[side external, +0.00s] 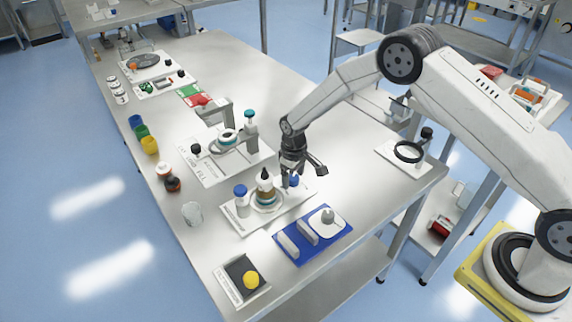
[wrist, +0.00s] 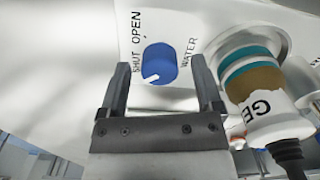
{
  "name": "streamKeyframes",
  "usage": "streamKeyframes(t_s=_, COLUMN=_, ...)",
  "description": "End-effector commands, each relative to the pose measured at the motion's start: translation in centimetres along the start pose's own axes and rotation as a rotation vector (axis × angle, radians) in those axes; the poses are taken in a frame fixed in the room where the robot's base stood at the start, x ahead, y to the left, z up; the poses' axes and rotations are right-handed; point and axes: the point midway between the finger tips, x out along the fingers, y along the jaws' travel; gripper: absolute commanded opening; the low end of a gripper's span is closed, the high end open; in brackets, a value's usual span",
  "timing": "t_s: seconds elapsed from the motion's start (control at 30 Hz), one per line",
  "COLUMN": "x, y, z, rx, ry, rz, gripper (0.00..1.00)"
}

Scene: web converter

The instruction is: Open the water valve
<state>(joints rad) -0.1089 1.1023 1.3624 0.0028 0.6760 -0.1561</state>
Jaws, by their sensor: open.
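The water valve is a blue round knob (wrist: 158,60) on a white panel (wrist: 190,25) printed OPEN, SHUT and WATER. A white mark on the knob sits at its lower left, on the SHUT side. In the side external view the blue knob (side external: 294,181) is partly hidden by my gripper (side external: 296,177). In the wrist view my gripper (wrist: 160,66) is open and empty, one finger either side of the knob in the picture. The knob appears just beyond the fingertips; I cannot tell whether they touch it.
A bottle (wrist: 258,100) with teal and brown bands stands close to the right finger. In the side external view a blue-capped bottle (side external: 240,195) is left of it. A blue tray (side external: 290,258) lies nearer the front. Several coloured jars line the left edge.

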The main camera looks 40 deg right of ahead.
Motion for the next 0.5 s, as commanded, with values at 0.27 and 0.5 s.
streamKeyframes(t_s=0.27, x=-0.02, y=0.00, z=0.00, rx=0.000, ry=0.000, rz=0.000, gripper=0.42)
streamKeyframes(t_s=0.5, x=-0.04, y=-0.02, z=0.00, rx=0.000, ry=0.000, rz=0.000, gripper=0.00)
